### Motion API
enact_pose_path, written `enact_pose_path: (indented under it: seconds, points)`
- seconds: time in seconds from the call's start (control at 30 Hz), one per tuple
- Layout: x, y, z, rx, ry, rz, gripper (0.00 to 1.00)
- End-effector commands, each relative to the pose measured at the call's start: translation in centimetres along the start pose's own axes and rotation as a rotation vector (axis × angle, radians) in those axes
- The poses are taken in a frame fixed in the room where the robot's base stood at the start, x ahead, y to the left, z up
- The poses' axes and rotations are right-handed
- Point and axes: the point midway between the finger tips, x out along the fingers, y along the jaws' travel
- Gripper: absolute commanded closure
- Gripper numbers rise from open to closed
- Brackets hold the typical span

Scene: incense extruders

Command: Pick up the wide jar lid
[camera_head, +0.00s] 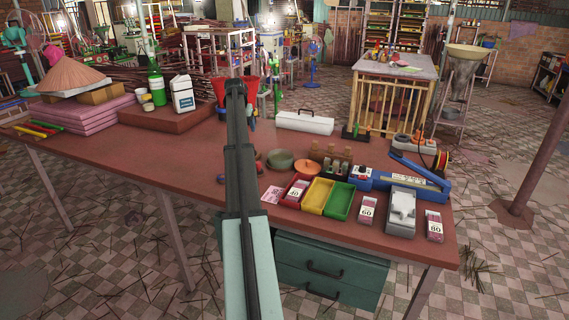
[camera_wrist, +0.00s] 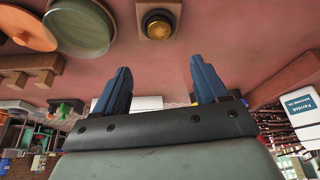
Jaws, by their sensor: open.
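A flat terracotta disc (camera_head: 306,168) with what looks like a small knob lies on the red-brown table, and it also shows at the upper left of the wrist view (camera_wrist: 32,22). A shallow round grey-green piece (camera_head: 280,158) lies beside it, larger in the wrist view (camera_wrist: 82,30). I cannot tell for certain which is the wide jar lid; the knobbed disc looks most like a lid. My gripper (camera_wrist: 160,65) is open, with nothing between its blue fingers. Both round pieces are off to one side of it. In the head view my arm hides most of the fingers.
Red, yellow and green trays (camera_head: 318,195), a blue sealer (camera_head: 415,175) and a wooden rack (camera_head: 330,156) crowd the right side. A white toolbox (camera_head: 305,123) stands behind. The table's left front (camera_head: 130,155) is clear.

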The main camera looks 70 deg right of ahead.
Motion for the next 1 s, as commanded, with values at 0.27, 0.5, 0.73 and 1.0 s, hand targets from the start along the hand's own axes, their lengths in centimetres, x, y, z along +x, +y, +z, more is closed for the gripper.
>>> enact_pose_path:
  seconds: [0.27, 0.5, 0.73, 1.0]
  points:
    - [0.0, 0.0, 0.0, 0.0, 0.0, 0.0, 0.27]
    - [0.0, 0.0, 0.0, 0.0, 0.0, 0.0, 0.34]
    - [0.0, 0.0, 0.0, 0.0, 0.0, 0.0, 0.45]
    - [0.3, 3.0, -0.9, 0.029, 0.001, 0.012, 0.45]
